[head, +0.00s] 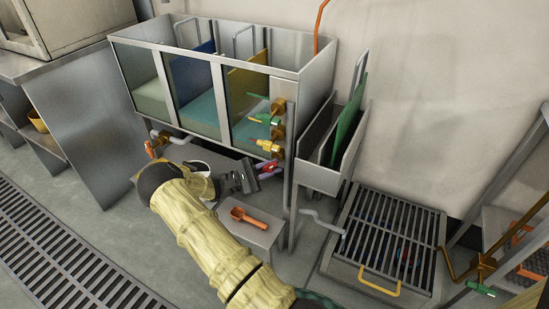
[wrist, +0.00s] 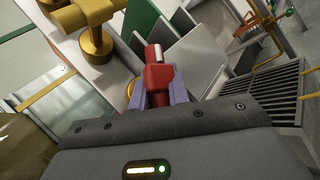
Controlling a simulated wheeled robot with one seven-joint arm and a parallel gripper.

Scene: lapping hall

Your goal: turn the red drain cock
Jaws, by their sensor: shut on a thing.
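The red drain cock (head: 271,165) is at the lower right corner of the three-compartment tank (head: 205,42), below the brass cocks. In the wrist view its red handle (wrist: 158,76) with a pale end stands in the middle of the picture. My gripper (head: 261,171) reaches it from the left, and its purple fingers lie on both sides of the handle. In the wrist view my gripper (wrist: 161,92) is shut on it. The cock's lower body is partly hidden by the fingers.
A green-handled cock (head: 264,119) and a yellow-handled cock (head: 267,145) sit just above. An orange scoop (head: 248,217) lies on a grey box (head: 262,233) below my arm. A floor grate (head: 395,232) with a yellow handle is at right. A tank leg stands close to my gripper.

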